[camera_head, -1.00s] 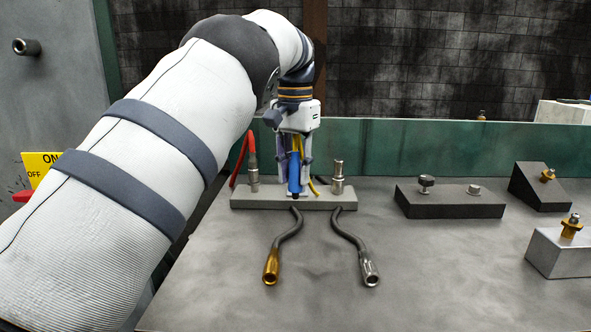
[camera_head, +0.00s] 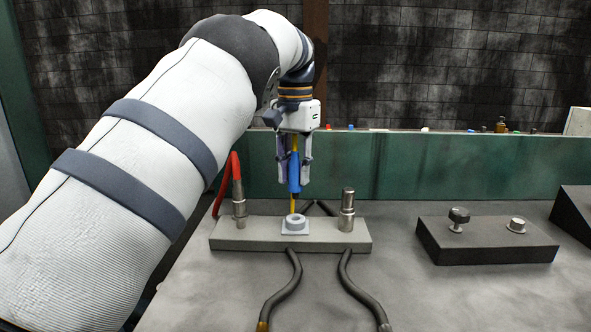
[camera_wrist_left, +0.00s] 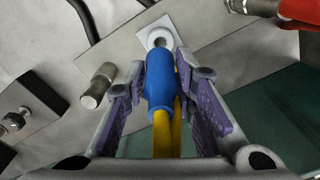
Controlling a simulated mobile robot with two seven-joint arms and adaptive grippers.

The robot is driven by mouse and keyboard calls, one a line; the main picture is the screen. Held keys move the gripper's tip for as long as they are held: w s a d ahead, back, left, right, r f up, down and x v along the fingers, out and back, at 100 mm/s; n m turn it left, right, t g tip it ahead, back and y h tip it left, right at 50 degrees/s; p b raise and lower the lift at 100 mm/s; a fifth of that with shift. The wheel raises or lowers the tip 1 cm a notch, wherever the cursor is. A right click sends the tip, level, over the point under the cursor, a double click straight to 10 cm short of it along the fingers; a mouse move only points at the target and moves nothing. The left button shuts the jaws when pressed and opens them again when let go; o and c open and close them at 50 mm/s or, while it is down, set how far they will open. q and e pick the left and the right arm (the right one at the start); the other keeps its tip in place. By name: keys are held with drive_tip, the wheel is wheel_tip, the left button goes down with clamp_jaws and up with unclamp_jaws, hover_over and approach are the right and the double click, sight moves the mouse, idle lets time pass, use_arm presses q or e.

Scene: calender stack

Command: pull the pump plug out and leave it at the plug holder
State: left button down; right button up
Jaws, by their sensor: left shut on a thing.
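The blue plug (camera_head: 294,172) with its yellow cable (camera_head: 293,146) hangs upright between the fingers of my left gripper (camera_head: 294,182), which is shut on it. It is above the pale round socket (camera_head: 295,224) on the grey block (camera_head: 257,235), with a visible gap between them. A thin yellow strip shows below the plug. In the left wrist view the plug (camera_wrist_left: 160,82) sits between the finger pads, with the socket ring (camera_wrist_left: 159,39) beyond its tip. I cannot tell which thing is the plug holder. My right gripper is out of view.
A metal connector with a red hose (camera_head: 239,205) stands left of the socket, and a bare metal post (camera_head: 347,212) right of it. Dark hoses run toward the front. A dark block with a knob (camera_head: 485,240) stands right. A green wall (camera_head: 430,165) bounds the back.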

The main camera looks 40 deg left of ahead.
sight(296, 198)
use_arm(q)
drive_tip(key=shift+r, duration=0.15)
drive_tip(key=shift+w+f+p, duration=0.1)
drive_tip(key=shift+f+p, duration=0.4)
drive_tip(key=shift+f, duration=1.6)
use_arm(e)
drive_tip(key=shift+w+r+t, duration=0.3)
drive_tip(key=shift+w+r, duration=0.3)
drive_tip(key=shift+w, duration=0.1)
use_arm(q)
drive_tip(key=c, duration=2.1)
unclamp_jaws()
clamp_jaws()
drive_tip(key=shift+r, duration=0.1)
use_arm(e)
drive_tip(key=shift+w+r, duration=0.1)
use_arm(q)
drive_tip(key=shift+f, duration=1.45)
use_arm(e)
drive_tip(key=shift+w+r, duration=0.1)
use_arm(q)
drive_tip(key=o, duration=0.9)
unclamp_jaws()
drive_tip(key=shift+c, duration=0.2)
